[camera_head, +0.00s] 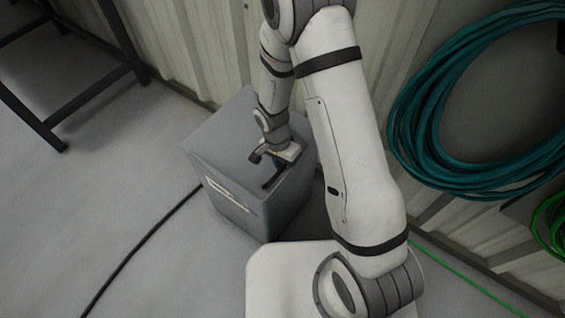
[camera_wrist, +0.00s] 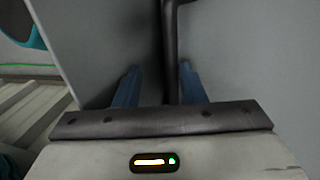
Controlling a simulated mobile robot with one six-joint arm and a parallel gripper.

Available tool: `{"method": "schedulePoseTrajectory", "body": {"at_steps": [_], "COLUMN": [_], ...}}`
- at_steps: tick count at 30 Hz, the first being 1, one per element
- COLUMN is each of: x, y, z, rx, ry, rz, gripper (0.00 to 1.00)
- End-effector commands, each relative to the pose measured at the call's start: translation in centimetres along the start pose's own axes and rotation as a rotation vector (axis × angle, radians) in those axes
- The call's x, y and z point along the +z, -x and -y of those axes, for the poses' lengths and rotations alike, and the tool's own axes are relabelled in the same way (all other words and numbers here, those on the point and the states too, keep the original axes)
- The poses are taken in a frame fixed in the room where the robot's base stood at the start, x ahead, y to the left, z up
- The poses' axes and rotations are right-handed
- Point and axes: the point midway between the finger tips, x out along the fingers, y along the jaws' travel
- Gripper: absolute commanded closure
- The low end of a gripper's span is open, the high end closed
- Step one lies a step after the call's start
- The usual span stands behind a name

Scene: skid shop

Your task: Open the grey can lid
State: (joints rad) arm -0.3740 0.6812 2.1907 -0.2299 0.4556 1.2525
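The grey can (camera_head: 215,150) is a box-shaped bin standing on the floor by the wall in the head view. Its flat grey lid (camera_head: 222,125) looks closed. In the wrist view a dark bar handle (camera_wrist: 170,40) runs up between the blue fingers of my gripper (camera_wrist: 158,68). The fingers are apart, one on each side of the bar. A gap shows on the left; the right finger is close to the bar. Whether it touches is unclear.
A coiled teal hose (camera_head: 420,140) hangs on the ribbed wall at right, with a green hose (camera_head: 545,225) below it. A black metal frame (camera_head: 95,90) stands at upper left. A black cable (camera_head: 140,245) crosses the floor. The floor at left is mostly clear.

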Motion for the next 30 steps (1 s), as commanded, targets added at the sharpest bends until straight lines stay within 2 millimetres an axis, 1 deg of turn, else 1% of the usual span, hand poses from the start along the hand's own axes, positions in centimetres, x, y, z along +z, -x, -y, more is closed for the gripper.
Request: {"method": "schedulePoseTrajectory", "body": {"at_steps": [1,20,23,30], "x": [0.2,0.1,0.0,0.0], "y": [-0.1,0.4,1.4,5.6], "z": [-0.3,0.1,0.1,0.1], "rx": [0.008,-0.003,-0.005,-0.006], "ry": [0.0,0.0,0.001,0.001], "rz": [0.004,-0.001,-0.003,-0.003], "gripper": [0.66,0.66,0.66,0.66]}}
